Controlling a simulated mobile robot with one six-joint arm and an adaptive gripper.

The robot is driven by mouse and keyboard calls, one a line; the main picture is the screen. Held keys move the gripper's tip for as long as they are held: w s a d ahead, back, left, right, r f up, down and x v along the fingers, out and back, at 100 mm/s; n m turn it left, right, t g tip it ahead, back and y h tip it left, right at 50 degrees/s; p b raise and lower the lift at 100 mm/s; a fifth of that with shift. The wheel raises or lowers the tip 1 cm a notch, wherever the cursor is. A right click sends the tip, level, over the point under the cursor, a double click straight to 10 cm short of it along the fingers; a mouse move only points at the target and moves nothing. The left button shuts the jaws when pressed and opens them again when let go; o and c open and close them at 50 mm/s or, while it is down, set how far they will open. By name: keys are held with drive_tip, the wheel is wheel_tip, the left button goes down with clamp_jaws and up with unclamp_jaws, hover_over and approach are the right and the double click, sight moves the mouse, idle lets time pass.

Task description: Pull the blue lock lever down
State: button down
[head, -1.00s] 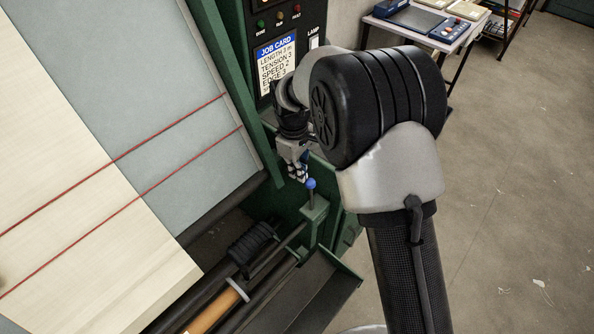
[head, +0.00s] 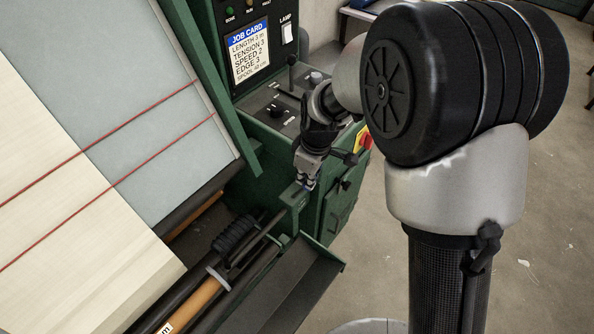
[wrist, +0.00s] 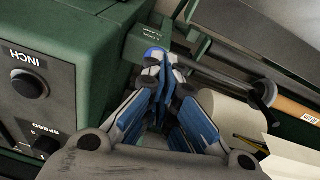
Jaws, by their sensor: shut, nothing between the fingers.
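My gripper (head: 307,182) is shut and points down at the lock block (head: 295,198) on the green machine. In the wrist view my gripper's fingertips (wrist: 158,68) are together with no lever between them. The round blue knob of the lock lever (wrist: 153,52) shows just beyond the fingertips, partly covered by them. Whether they touch it I cannot tell. The lever's stem is hidden behind my fingers. A small lock label (wrist: 148,34) sits on the green block behind the knob.
A black control box with a job card (head: 250,51) stands at the back. The INCH button (wrist: 29,83) and SPEED knob (wrist: 46,145) lie left of my gripper in the wrist view. An orange roller (head: 196,308) and dark tray (head: 290,290) lie in front.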

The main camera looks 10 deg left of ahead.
drive_tip(key=shift+s+d+f+b, duration=0.25)
drive_tip(key=shift+s+d+f, duration=0.2)
drive_tip(key=shift+d, duration=0.3)
drive_tip(key=shift+s+d+f+b, duration=0.2)
drive_tip(key=shift+s+d+f, duration=0.2)
drive_tip(key=shift+d, duration=0.3)
drive_tip(key=shift+r, duration=0.1)
drive_tip(key=s+d+r+p, duration=0.3)
drive_tip(key=r+p, duration=0.2)
drive_tip(key=r, duration=0.5)
drive_tip(key=shift+s+d+r, duration=0.15)
drive_tip(key=shift+d+r, duration=0.05)
drive_tip(key=shift+d, duration=0.15)
drive_tip(key=s+d+r+m+t, duration=0.1)
drive_tip(key=s+d+r+m, duration=0.5)
drive_tip(key=s, duration=0.3)
drive_tip(key=s+d+r+m+t+h, duration=0.1)
drive_tip(key=s+d+r+m+t, duration=0.1)
drive_tip(key=s+d+r+m, duration=0.4)
drive_tip(key=s+r+m, duration=0.1)
drive_tip(key=s+r, duration=0.2)
drive_tip(key=shift+s+m, duration=0.3)
